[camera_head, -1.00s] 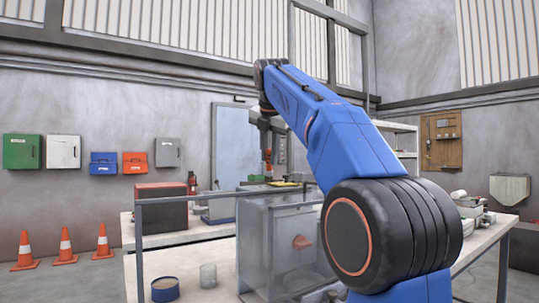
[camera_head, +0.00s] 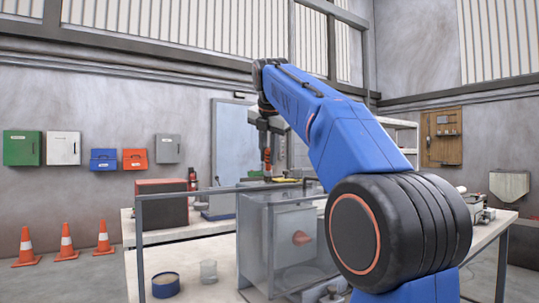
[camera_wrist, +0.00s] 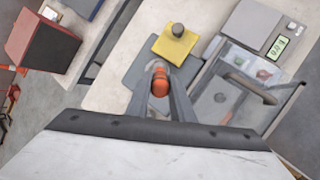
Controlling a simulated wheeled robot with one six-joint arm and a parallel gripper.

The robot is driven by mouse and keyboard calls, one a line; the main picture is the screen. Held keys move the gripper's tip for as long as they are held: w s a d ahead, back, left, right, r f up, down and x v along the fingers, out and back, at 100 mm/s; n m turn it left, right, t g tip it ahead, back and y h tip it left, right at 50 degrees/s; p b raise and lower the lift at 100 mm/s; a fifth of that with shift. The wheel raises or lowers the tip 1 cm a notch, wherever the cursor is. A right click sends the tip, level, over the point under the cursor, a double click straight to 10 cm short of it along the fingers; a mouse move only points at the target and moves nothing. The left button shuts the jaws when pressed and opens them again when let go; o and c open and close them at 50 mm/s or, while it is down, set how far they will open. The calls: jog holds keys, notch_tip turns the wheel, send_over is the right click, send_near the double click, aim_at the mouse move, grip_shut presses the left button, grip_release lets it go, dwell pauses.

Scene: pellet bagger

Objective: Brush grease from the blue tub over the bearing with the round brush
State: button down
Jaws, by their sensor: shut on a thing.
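The blue tub (camera_head: 165,286) stands upright on the near left of the table, with pale tan contents showing at its top. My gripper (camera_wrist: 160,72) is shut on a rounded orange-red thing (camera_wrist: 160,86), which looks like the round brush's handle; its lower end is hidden. In the head view my gripper (camera_head: 266,158) points down beyond the clear enclosure, well away from the tub. Below it in the wrist view lie a grey plate and, just beyond, a yellow block (camera_wrist: 172,45) with a dark knob. I cannot make out the bearing for sure.
A clear-walled enclosure (camera_head: 290,235) with a rail stands between the tub and my gripper. A glass (camera_head: 208,271) is beside the tub. A red-and-black box (camera_head: 161,203) stands on the back table. A scale with a green display (camera_wrist: 277,47) lies to the right.

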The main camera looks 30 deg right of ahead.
jog(key=a, duration=0.3)
jog(key=shift+s+a, duration=0.1)
jog(key=shift+a, duration=0.25)
jog(key=shift+d, duration=0.1)
jog(key=shift+d, duration=1.95)
jog(key=shift+r, duration=2.95)
jog(key=shift+r, duration=1.5)
